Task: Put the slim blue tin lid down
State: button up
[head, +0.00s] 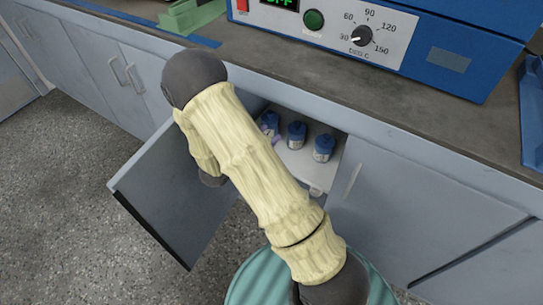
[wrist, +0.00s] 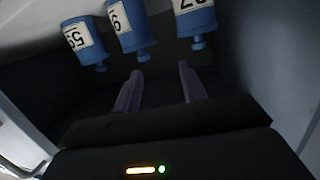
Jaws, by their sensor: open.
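I cannot make out a slim blue tin lid in either view. My gripper (wrist: 160,82) shows in the wrist view with its two purple fingers apart and nothing between them. It is inside the open cupboard, close to several blue bottles with white number labels. In the wrist view these are a left bottle (wrist: 84,40), a middle bottle (wrist: 130,30) and a right bottle (wrist: 195,20), all appearing upside down. In the head view my arm hides most of the gripper.
The cupboard's white shelf (head: 310,165) holds the blue bottles. Its grey door (head: 165,195) stands open at left. A blue oven (head: 440,55) with a dial sits on the dark counter (head: 400,85). A green ribbed round thing (head: 250,285) stands below.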

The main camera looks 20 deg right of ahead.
jog(key=a+r+n+y, duration=0.4)
jog(key=a+n+y, duration=0.2)
jog(key=y, duration=0.6)
jog(key=s+d+r+n+g+y, duration=0.1)
jog(key=s+r+n+g, duration=0.1)
jog(key=s, duration=0.6)
jog(key=s+r+n+g+y, duration=0.1)
jog(key=s+r+n+g, duration=0.1)
jog(key=s, duration=0.6)
jog(key=n+g, duration=0.1)
jog(key=n, duration=0.1)
jog(key=shift+s+d+n, duration=0.25)
jog(key=shift+d+n, duration=0.05)
jog(key=shift+d, duration=0.05)
jog(key=shift+r, duration=0.1)
jog(key=w+p+v, duration=0.1)
jog(key=p+v, duration=0.5)
jog(key=p, duration=0.1)
jog(key=shift+w+r, duration=0.3)
jog(key=shift+r, duration=0.25)
